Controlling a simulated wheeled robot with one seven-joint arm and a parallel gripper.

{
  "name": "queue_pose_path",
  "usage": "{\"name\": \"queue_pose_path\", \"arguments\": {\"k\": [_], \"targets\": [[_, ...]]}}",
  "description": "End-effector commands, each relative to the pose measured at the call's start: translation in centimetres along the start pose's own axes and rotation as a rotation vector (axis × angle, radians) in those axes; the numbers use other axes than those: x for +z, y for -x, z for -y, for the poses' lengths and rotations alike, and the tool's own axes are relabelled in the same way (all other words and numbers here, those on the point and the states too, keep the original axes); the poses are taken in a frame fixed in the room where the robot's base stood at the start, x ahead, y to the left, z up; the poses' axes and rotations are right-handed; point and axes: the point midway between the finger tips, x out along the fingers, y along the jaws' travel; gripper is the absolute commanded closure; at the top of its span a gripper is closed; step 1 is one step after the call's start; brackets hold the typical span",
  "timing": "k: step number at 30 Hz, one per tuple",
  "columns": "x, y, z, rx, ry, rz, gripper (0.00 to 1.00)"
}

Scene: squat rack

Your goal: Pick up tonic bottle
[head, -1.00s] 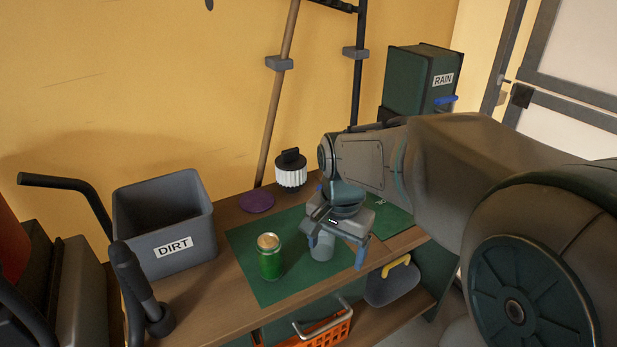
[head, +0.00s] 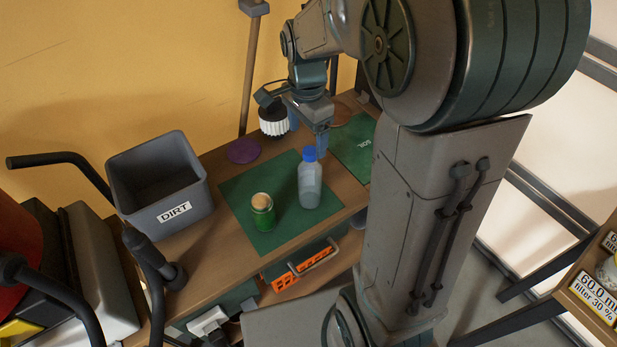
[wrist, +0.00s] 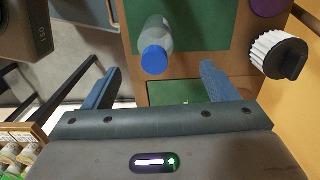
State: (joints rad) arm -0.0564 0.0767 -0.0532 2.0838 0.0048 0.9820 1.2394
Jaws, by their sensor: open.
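A translucent pale bottle with a blue cap (head: 310,182) stands upright on the green mat (head: 245,187); I take it to be the tonic bottle. It also shows in the wrist view (wrist: 154,50), cap towards the camera. My gripper (head: 307,136) is open and empty, above and just behind the bottle in the head view. In the wrist view its two blue fingers (wrist: 160,72) are spread wide. The bottle appears between their lines, beyond the tips and apart from them. A green jar with a cork-coloured lid (head: 262,212) stands left of the bottle.
A grey bin labelled DIRT (head: 160,185) stands at the left. A black-and-white ribbed object (head: 273,121) and a purple disc (head: 243,151) are at the back. An orange basket (head: 303,267) is below the bench's front edge. The mat in front of the bottle is clear.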

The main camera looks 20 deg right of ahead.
Motion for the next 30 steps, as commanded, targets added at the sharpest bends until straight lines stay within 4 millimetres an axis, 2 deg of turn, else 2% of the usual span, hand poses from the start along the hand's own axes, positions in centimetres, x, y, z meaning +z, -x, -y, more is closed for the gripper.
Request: {"name": "queue_pose_path", "arguments": {"k": [3, 11, 21, 30], "targets": [[0.0, -2.2, -0.1, 0.004, 0.0, 0.001, 0.2], [0.1, -4.3, -0.1, 0.001, 0.003, 0.001, 0.2], [0.0, -8.8, -0.7, 0.003, 0.006, 0.001, 0.2], [0.0, -9.2, -0.7, -0.001, 0.006, 0.0, 0.2]]}}
